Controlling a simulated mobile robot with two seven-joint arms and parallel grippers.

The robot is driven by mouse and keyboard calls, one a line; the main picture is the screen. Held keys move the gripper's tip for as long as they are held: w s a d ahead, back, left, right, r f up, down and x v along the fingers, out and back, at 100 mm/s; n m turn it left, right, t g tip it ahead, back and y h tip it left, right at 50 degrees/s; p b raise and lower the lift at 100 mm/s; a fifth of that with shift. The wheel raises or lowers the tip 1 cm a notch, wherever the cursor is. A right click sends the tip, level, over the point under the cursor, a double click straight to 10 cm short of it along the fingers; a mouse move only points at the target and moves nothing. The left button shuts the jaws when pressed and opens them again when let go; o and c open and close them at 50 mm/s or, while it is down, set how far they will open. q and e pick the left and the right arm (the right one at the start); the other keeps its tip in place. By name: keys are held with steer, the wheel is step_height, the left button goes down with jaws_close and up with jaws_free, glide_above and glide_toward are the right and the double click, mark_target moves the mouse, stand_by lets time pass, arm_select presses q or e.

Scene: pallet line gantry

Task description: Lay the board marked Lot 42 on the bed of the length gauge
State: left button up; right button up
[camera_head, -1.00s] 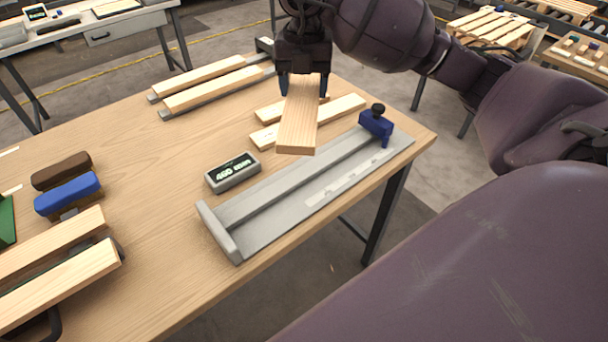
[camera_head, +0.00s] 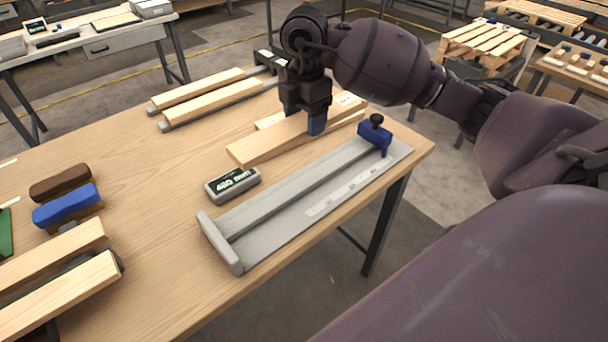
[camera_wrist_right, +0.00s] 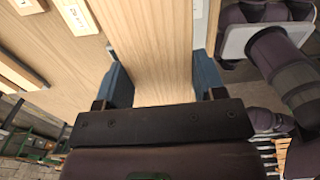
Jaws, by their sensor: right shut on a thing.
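My right gripper (camera_head: 304,124) is shut on a pale wooden board (camera_head: 262,147), pointing down over it. The board lies roughly level, its near end reaching left toward the display; no lot mark is readable on its visible face. In the right wrist view the board (camera_wrist_right: 152,40) runs between the two blue fingers of the gripper (camera_wrist_right: 163,82). The length gauge is a grey metal bed (camera_head: 262,222) with an end stop (camera_head: 222,243) at the near left and a blue slider (camera_head: 375,136) at the far right. The board is behind the bed, not over it. My left gripper is out of view.
The grey display (camera_head: 233,184) stands behind the gauge's left part. Labelled boards (camera_head: 347,102) lie just behind the held board. Two boards rest on a rack (camera_head: 212,100) farther back. Brown (camera_head: 60,175) and blue (camera_head: 66,205) brushes and more boards (camera_head: 60,292) are at left.

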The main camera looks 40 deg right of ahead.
mark_target(304, 120)
step_height(304, 120, down, 16)
steer(key=shift+r+b, duration=0.1)
steer(key=shift+b, duration=0.85)
steer(key=o, duration=1)
step_height(304, 120, up, 12)
steer(key=shift+r+p, duration=0.15)
steer(key=shift+p, duration=0.65)
